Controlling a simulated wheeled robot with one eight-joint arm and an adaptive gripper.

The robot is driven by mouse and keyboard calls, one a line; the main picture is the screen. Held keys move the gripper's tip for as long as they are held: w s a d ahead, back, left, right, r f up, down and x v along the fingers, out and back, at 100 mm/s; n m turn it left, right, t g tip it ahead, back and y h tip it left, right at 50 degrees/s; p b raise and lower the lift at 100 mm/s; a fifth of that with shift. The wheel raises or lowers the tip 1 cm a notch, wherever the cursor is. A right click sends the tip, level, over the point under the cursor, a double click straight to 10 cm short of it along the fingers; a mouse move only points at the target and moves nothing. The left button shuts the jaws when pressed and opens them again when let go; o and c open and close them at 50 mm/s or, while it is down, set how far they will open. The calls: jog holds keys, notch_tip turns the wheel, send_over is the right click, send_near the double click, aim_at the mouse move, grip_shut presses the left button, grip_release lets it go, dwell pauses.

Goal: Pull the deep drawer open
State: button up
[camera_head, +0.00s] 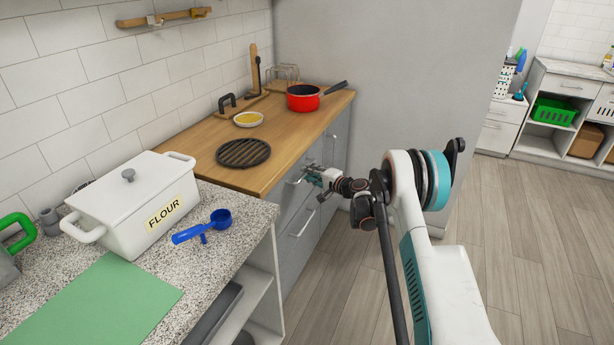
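The grey drawer cabinet (288,250) stands under the wooden counter. Its lower, taller drawer front has a pale bar handle (303,222), and another bar handle (295,182) shows higher up. Both fronts look flush with the cabinet. My gripper (311,173) is in front of the upper part of the cabinet, close to the upper handle. It is small in the view, and I cannot tell whether its fingers touch the handle or are open or shut. My arm comes in from the right and hides part of the floor.
The wooden counter (205,135) above holds a red pan (303,103), a small yellow-filled dish (248,119) and a black round trivet (243,153). The floor (335,285) before the cabinet is clear.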

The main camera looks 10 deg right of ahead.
jog(key=shift+x, duration=1.05)
grip_shut()
jog(key=shift+s+d, duration=0.1)
jog(key=s+d, duration=0.9)
jog(key=d, duration=0.3)
jog(key=s+d, duration=0.9)
jog(key=d, duration=0.4)
jog(key=shift+s+d, duration=0.3)
jog(key=shift+s, duration=0.05)
grip_release()
